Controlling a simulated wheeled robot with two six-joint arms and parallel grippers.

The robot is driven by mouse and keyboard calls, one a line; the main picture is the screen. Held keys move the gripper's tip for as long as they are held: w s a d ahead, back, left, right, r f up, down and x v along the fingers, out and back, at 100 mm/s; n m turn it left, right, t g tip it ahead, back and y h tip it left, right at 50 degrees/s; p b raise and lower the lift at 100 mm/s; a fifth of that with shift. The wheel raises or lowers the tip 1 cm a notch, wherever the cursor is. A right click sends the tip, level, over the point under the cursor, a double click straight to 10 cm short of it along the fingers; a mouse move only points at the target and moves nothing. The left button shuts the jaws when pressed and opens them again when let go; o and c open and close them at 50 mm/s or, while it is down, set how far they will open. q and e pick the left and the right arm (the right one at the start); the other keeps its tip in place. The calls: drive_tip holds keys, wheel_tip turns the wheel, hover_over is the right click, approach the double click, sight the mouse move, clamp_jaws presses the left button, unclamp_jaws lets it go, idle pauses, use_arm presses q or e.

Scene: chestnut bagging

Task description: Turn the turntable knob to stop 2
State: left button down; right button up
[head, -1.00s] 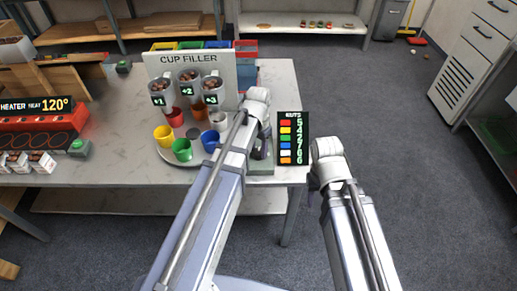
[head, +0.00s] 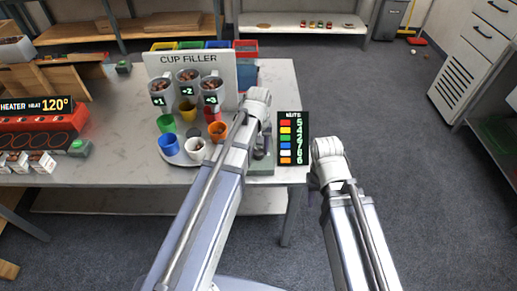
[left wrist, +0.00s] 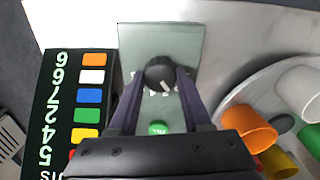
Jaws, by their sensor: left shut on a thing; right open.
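The dark round knob (left wrist: 160,72) sits on a grey-green panel (left wrist: 190,40), and my left gripper (left wrist: 158,84) is shut on it, a finger on each side. The knob has a pale pointer mark; the small stop marks beside it are too unclear to read. In the head view my left gripper (head: 262,148) is mostly behind its own arm. The round turntable (head: 172,155) carries a green cup (head: 166,124), yellow cup (head: 187,112), red cup (head: 211,114), orange cup (head: 217,132), white cup (head: 194,149) and blue cup (head: 168,146). My right gripper (head: 312,186) is open, largely hidden beneath its wrist.
The cup filler (head: 195,60) stands behind the turntable with hoppers marked +1, +2 and +3. A nuts board (head: 292,138) stands right of the panel. A green button (left wrist: 158,128) is on the panel. The heater (head: 38,130) is at left. Floor at right is open.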

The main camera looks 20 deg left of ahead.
sight(258, 151)
use_arm(q)
drive_tip(key=shift+n, duration=0.6)
drive_tip(key=shift+c, duration=1.7)
unclamp_jaws()
drive_tip(key=shift+r, duration=0.1)
wheel_tip(258, 151, up, 8)
drive_tip(key=p, duration=0.8)
drive_tip(key=shift+f, duration=0.2)
